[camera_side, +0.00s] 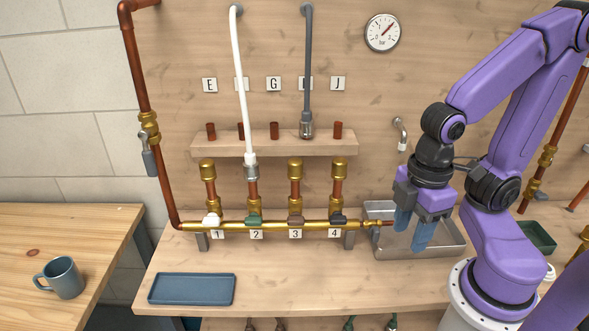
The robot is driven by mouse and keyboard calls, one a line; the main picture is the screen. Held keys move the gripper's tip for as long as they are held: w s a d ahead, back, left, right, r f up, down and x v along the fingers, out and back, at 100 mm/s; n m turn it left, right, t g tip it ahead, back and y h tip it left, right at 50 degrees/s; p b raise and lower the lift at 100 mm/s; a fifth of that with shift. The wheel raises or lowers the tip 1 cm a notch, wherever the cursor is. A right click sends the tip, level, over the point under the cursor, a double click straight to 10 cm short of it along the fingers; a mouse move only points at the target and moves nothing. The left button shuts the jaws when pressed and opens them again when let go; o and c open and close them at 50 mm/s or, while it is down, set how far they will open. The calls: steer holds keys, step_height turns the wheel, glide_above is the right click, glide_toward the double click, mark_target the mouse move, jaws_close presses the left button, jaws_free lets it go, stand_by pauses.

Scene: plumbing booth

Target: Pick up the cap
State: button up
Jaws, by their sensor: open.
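Brass caps top the copper risers at positions 1 (207,167), 3 (295,168) and 4 (339,168); which cap the task means cannot be told. The riser at position 2 carries a white hose (241,90) with a metal end fitting. My gripper (412,234) points down over the metal tray (445,246), right of the brass manifold (270,225). Its blue fingers are apart, with nothing visible between them. It is clear of the caps on the risers. The fingers and tray wall hide part of the tray's inside, and no loose cap shows there.
A wooden shelf (273,147) with copper stubs and a grey hose (308,60) is above the risers. A blue tray (192,289) lies on the bench at front left. A mug (65,277) stands on the left table. The bench front middle is clear.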

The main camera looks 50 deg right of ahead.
steer(key=o, duration=0.3)
step_height(320, 180, up, 17)
steer(key=m, duration=3)
glide_above(296, 160)
steer(key=shift+m, duration=0.3)
step_height(296, 160, down, 17)
steer(key=shift+f, duration=0.1)
